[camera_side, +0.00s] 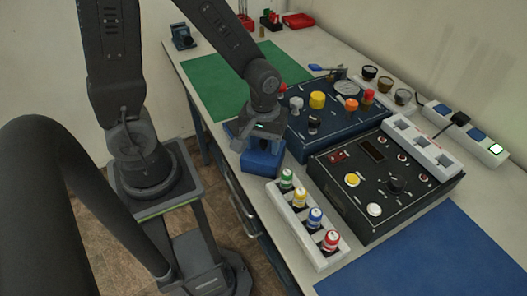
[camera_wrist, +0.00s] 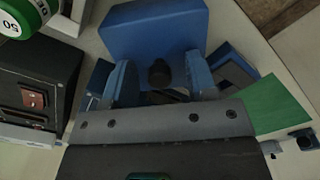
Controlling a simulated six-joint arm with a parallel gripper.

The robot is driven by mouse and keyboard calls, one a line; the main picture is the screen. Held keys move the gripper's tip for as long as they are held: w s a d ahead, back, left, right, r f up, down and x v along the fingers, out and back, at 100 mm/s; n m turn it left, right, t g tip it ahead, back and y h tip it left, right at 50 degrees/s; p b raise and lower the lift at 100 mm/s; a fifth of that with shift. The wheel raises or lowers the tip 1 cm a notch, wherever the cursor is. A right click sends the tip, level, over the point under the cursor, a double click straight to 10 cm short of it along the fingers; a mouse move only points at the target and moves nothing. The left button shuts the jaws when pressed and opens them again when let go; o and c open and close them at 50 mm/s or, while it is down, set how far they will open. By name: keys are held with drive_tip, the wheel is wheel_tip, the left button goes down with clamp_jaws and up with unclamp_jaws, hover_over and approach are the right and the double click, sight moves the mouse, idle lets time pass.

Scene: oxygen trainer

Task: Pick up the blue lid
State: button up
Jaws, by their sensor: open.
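A blue box-like piece (camera_side: 262,162), which I take to be the blue lid, sits at the table's near edge beside the blue panel. In the wrist view a blue block (camera_wrist: 155,30) fills the top middle, just beyond the fingers. A round black knob (camera_wrist: 158,73) shows between the fingers; I cannot tell whether it belongs to the lid. My gripper (camera_wrist: 161,76) is open, with one blue finger on each side of the knob and no clear contact. In the side view my gripper (camera_side: 260,138) is low, right over the blue piece, hiding its top.
A blue panel (camera_side: 345,137) with colored knobs stands to the right. A black control box (camera_side: 385,185) and a white rack (camera_side: 292,218) of several capped bottles stand nearer the camera. A green mat (camera_side: 225,83) lies behind, and a blue mat (camera_side: 430,265) in front.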

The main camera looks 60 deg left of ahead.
sight(264, 141)
clamp_jaws()
idle(0.4)
drive_tip(key=shift+r, duration=0.5)
wheel_tip(264, 141, up, 4)
drive_tip(key=shift+a+f, duration=0.1)
drive_tip(key=shift+f, duration=0.15)
drive_tip(key=a+r+n, duration=0.7)
drive_tip(key=a+n, duration=0.2)
drive_tip(key=a, duration=0.2)
drive_tip(key=shift+a, duration=0.4)
